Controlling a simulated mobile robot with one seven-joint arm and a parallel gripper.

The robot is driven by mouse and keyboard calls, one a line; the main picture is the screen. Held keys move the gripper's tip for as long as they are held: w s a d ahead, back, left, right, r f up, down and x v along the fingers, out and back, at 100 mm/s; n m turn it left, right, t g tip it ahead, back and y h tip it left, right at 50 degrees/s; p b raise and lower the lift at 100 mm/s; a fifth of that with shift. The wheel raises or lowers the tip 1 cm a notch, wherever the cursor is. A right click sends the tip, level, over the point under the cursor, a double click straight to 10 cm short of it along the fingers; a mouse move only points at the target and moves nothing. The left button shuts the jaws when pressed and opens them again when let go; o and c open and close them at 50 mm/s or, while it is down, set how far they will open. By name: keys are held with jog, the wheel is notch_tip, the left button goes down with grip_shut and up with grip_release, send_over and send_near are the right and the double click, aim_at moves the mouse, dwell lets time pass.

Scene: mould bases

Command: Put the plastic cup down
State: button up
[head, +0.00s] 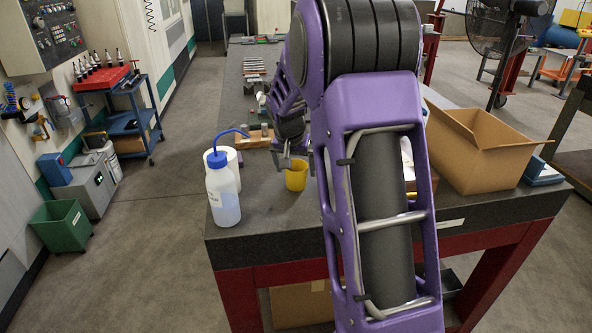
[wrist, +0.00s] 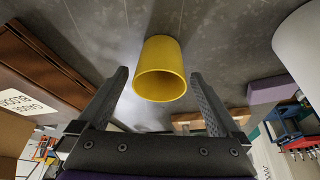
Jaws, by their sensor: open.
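The yellow plastic cup (head: 296,176) stands on the dark grey table top (head: 270,215), just right of the wash bottle in the head view. My gripper (head: 290,160) is directly by the cup, partly hidden behind my own arm. In the wrist view the cup (wrist: 160,70) lies between and just beyond the two fingertips of my gripper (wrist: 160,78), its open mouth facing the camera. The fingers are spread, with a visible gap on each side of the cup. Nothing is held.
A wash bottle with a blue cap (head: 222,190) stands left of the cup, with a white roll (head: 233,160) behind it. A wooden block (head: 257,138) lies farther back. An open cardboard box (head: 480,150) stands on the right.

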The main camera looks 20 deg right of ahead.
jog(key=v, duration=1)
jog(key=shift+r, duration=0.3)
jog(key=shift+a, duration=0.1)
